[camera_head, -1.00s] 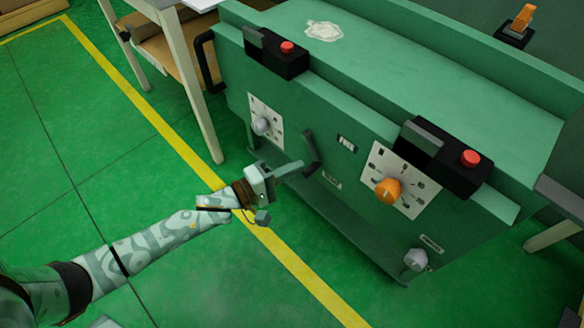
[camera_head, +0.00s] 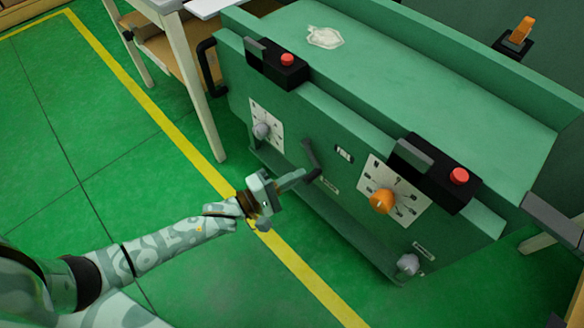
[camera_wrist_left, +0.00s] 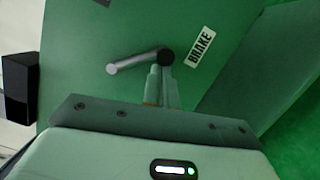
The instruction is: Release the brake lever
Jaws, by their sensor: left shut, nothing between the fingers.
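The brake lever (camera_head: 310,155) is a dark bar on the front of the green machine, pointing upward. In the left wrist view, the lever (camera_wrist_left: 138,63) shows as a grey rod with a dark round end, beside a white label (camera_wrist_left: 200,46) reading BRAKE. My left gripper (camera_head: 300,176) is shut and empty, its fingertips at the lever's lower, dark end. In the wrist view, the fingers (camera_wrist_left: 159,72) reach right up to that dark end; I cannot tell whether they touch it. My right gripper is not in view.
The machine front also carries a grey knob (camera_head: 262,131), an orange knob (camera_head: 382,201) on a dial plate, and a lower grey knob (camera_head: 407,262). Two black boxes with red buttons (camera_head: 287,59) sit on its upper edge.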

